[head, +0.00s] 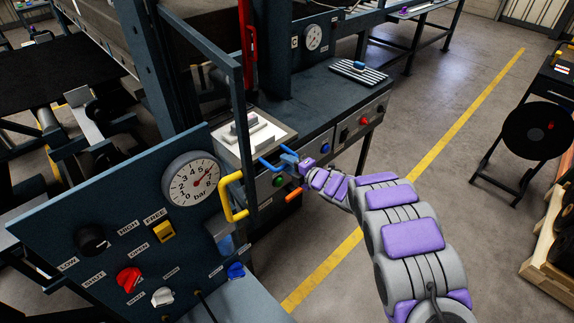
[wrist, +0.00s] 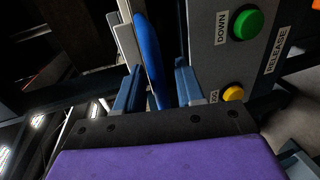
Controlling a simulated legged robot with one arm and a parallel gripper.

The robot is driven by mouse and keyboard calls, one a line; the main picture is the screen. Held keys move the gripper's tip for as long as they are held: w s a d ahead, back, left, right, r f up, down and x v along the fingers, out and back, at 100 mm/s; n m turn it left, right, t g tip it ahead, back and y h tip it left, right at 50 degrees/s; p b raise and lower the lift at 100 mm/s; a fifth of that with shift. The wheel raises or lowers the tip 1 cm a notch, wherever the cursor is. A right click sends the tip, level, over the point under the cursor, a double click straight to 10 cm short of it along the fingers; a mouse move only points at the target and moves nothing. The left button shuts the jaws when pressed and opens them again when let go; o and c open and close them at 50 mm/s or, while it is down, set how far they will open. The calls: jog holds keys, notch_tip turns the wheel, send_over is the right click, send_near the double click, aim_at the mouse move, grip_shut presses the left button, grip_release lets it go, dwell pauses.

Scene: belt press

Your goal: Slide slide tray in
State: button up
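The slide tray (head: 262,136) is a pale plate with a grey block on it, pulled out partway at the front of the press. Its blue bar handle (head: 270,165) points toward my gripper (head: 289,159). In the wrist view the blue handle (wrist: 150,55) runs between the two blue fingers of my gripper (wrist: 158,85). The fingers stand apart, with a visible gap on the right side of the handle. Contact on the left side cannot be told. Part of the pale tray edge (wrist: 125,35) shows beyond the left finger.
A green DOWN button (wrist: 247,22) and a yellow button (wrist: 233,93) sit on a panel close to the right finger. A yellow handle (head: 232,197) and a gauge panel (head: 120,230) stand left of my gripper.

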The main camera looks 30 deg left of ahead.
jog(key=shift+w+a, duration=0.1)
jog(key=shift+a, duration=0.05)
jog(key=shift+f, duration=0.1)
grip_shut()
dwell(0.3)
